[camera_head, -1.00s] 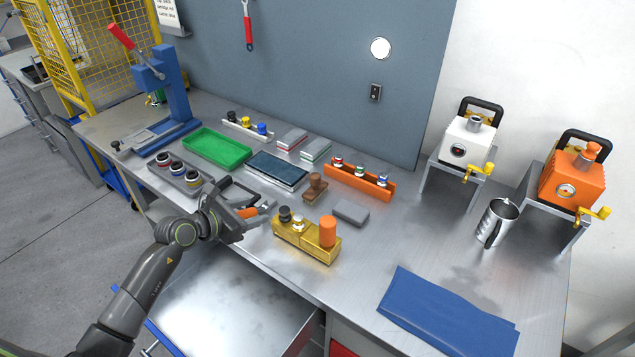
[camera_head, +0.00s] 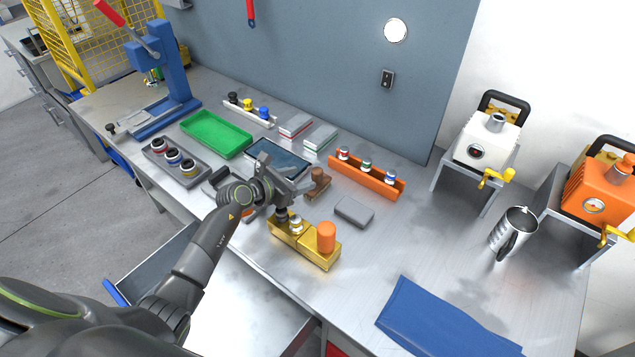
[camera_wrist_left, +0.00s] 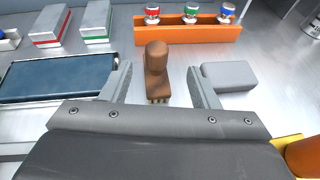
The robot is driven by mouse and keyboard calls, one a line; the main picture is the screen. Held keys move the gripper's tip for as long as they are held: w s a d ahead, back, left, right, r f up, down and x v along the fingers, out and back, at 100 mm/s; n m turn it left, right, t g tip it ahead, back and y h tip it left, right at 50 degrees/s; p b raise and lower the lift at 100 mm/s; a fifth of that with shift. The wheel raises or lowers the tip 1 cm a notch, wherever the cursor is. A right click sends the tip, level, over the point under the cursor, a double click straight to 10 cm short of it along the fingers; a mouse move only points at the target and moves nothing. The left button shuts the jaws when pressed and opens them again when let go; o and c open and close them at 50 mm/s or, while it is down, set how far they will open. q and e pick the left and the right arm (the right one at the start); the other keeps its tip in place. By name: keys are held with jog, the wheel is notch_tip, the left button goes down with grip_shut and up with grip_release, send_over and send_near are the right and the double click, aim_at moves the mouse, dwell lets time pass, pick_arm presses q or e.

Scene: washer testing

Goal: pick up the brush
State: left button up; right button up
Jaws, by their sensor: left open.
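The brush (camera_head: 318,183) has a brown wooden knob handle and stands upright on the bench. In the left wrist view the brush (camera_wrist_left: 156,68) is between the two open fingers and touches neither that I can see. My left gripper (camera_head: 305,186) is open and reaches toward the brush from the left, above the bench. It also shows in the left wrist view (camera_wrist_left: 158,85), with the lower end of the brush partly hidden behind the gripper body. My right gripper is not in view.
A grey block (camera_head: 354,212) lies right of the brush. An orange rack (camera_head: 366,181) with bottles is behind it. A brass holder (camera_head: 305,246) stands in front. A dark blue tray (camera_head: 285,157) lies left. A blue cloth (camera_head: 440,322) lies at the front right.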

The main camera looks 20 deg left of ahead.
aim_at(314, 174)
pick_arm(q)
jog(key=x, duration=0.3)
jog(key=shift+w+d+f, duration=0.15)
jog(key=shift+w, duration=0.15)
jog(key=shift+w+d+f, duration=0.2)
jog(key=shift+w, duration=0.2)
jog(key=shift+w+d+f, duration=0.2)
jog(key=shift+w, duration=0.25)
jog(key=shift+b+x, duration=0.4)
jog(key=shift+x, duration=1.8)
jog(key=shift+a, duration=0.15)
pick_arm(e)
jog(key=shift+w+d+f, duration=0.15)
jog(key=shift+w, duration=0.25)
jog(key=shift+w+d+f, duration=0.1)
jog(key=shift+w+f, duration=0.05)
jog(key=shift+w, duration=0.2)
pick_arm(q)
jog(key=c, duration=1.1)
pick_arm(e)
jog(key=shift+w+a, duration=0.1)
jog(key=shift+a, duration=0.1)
pick_arm(q)
jog(key=shift+o, duration=0.2)
